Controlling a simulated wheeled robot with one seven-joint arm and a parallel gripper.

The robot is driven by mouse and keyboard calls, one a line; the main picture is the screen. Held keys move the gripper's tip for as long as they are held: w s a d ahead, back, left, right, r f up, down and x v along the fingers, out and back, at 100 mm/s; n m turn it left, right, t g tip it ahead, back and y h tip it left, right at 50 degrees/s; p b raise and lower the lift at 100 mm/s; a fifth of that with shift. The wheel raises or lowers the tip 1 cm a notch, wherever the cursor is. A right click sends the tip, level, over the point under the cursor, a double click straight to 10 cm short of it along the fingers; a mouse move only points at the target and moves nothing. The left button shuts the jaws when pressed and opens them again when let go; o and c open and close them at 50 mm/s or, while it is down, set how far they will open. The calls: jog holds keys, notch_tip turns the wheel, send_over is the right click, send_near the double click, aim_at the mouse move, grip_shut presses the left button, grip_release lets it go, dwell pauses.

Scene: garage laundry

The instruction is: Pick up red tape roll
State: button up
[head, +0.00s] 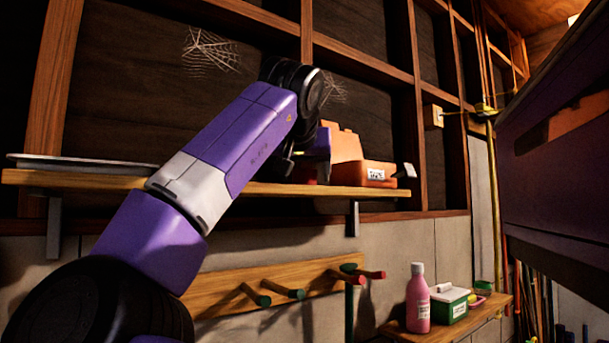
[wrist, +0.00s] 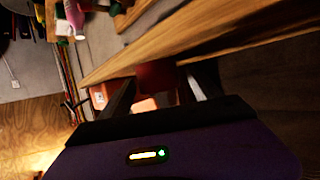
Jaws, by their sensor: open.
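A dark red object (wrist: 157,76), likely the red tape roll, shows in the wrist view at the wooden shelf, between my fingers. It is dim, so I cannot tell its full shape. My gripper (wrist: 160,88) is open, with one finger on each side of it; I see no clear contact. In the head view my gripper (head: 318,148) is at the shelf, partly hidden by my arm. I cannot make out the tape roll for certain there.
The shelf (head: 250,190) holds a labelled orange bin (head: 350,176) close to my gripper and a flat tray (head: 80,164) at left. Below are a peg rail (head: 215,296) and a lower shelf with a pink bottle (head: 418,300) and a green-and-white box (head: 449,304). A dark purple cabinet (head: 560,190) stands at right.

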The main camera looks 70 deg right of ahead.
jog(key=c, duration=1.4)
jog(key=shift+r, duration=0.1)
